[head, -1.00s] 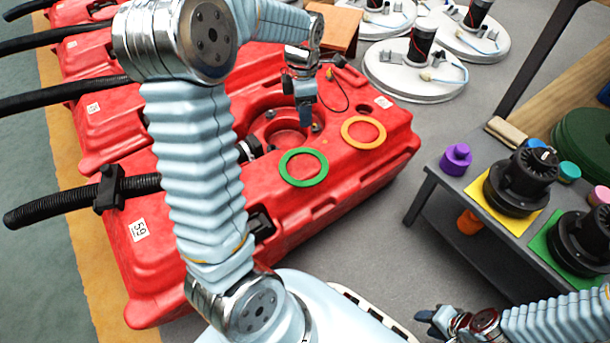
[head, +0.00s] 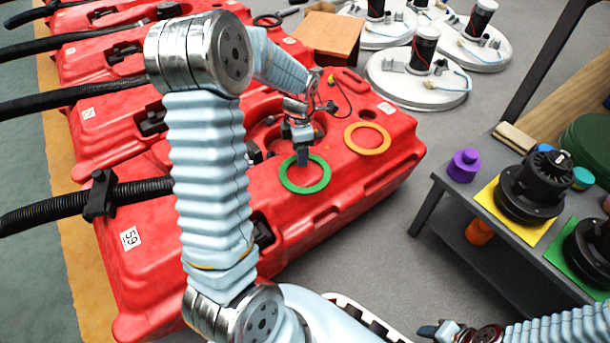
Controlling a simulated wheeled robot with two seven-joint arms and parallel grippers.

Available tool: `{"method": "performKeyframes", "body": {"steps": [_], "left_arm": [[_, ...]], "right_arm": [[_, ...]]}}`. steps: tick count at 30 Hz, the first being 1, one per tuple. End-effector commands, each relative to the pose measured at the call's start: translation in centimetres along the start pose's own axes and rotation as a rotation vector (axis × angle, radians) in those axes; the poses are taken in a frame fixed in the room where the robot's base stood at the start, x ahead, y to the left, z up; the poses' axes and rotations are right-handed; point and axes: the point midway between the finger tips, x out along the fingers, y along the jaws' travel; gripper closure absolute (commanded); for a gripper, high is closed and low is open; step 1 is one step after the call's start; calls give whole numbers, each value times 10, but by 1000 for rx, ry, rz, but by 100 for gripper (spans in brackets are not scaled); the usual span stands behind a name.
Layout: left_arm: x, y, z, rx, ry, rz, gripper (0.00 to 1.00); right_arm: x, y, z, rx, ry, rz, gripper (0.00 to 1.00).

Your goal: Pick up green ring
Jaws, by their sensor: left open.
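The green ring (head: 288,184) lies flat on top of the nearest red tank (head: 222,204), near its front edge. An orange ring (head: 347,139) lies on the same tank, further right and back. My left gripper (head: 303,160) is open and points down over the far inner edge of the green ring. Its fingers cover a small part of that ring, and I cannot tell whether they touch it. My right gripper (head: 440,331) is at the bottom edge, away from the tank; its jaws are too unclear to judge.
More red tanks (head: 110,65) with black hoses stand behind. On the right, a grey table (head: 462,192) holds black motors on yellow and green pads and a purple knob (head: 465,164). White discs (head: 418,92) lie on the floor at the back. Grey floor is clear between tank and table.

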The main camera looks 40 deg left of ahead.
Motion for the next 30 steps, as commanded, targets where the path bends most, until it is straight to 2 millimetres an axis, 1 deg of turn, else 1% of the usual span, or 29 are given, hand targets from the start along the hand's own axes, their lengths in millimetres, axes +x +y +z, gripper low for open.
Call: {"method": "performKeyframes", "body": {"steps": [14, 15, 24, 30], "left_arm": [[2, 0, 0, 0, 0, 0, 53], [2, 0, 0, 0, 0, 0, 55], [2, 0, 0, 0, 0, 0, 100], [2, 0, 0, 0, 0, 0, 100]], "right_arm": [[0, 0, 0, 0, 0, 0, 57], [0, 0, 0, 0, 0, 0, 57], [0, 0, 0, 0, 0, 0, 57], [0, 0, 0, 0, 0, 0, 57]]}}
